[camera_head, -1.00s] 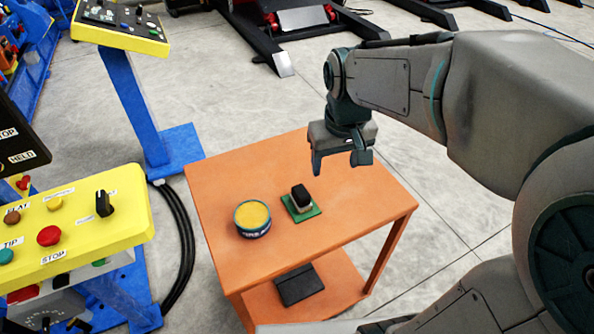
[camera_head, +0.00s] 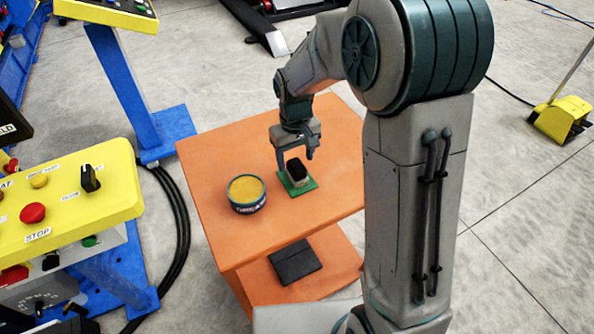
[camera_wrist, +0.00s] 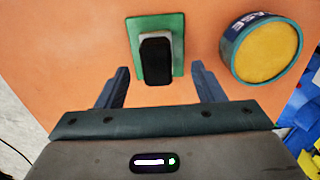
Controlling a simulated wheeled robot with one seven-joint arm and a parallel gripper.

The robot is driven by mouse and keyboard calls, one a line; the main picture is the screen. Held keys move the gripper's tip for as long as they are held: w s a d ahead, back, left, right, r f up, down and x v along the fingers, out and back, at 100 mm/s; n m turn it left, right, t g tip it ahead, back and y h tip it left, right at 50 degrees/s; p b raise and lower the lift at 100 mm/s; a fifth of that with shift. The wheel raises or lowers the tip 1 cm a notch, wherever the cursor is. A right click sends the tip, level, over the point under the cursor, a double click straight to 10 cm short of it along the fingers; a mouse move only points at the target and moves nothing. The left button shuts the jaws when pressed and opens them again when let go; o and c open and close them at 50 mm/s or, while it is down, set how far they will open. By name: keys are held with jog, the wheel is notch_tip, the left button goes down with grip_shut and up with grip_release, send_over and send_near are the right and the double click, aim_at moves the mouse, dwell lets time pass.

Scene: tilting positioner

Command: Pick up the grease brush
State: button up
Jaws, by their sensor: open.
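The grease brush (camera_head: 297,170) appears to be the small upright block with a black top and pale lower part. It stands on a green pad (camera_head: 308,186) on the orange table (camera_head: 215,165). My gripper (camera_head: 295,157) is open and points down just above and behind the brush in the head view. In the wrist view the black top of the brush (camera_wrist: 156,61) shows between the lines of the two open fingers (camera_wrist: 158,75), slightly beyond their tips. Nothing is held. I cannot tell the exact height gap between fingers and brush.
A round tin of yellow grease (camera_head: 246,190) stands left of the pad; it also shows in the wrist view (camera_wrist: 265,50). A dark flat item (camera_head: 295,262) lies on the table's lower shelf. A yellow control panel (camera_head: 65,195) stands at the left.

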aim_at(296, 164)
jog(key=shift+w+d+f+p, duration=0.1)
jog(key=shift+f+p, duration=0.15)
jog(key=shift+f, duration=1.25)
jog(key=shift+w+d+f+p, duration=0.1)
jog(key=shift+f+p, duration=0.15)
jog(key=shift+f, duration=1.25)
jog(key=shift+c, duration=0.3)
jog(key=c, duration=1)
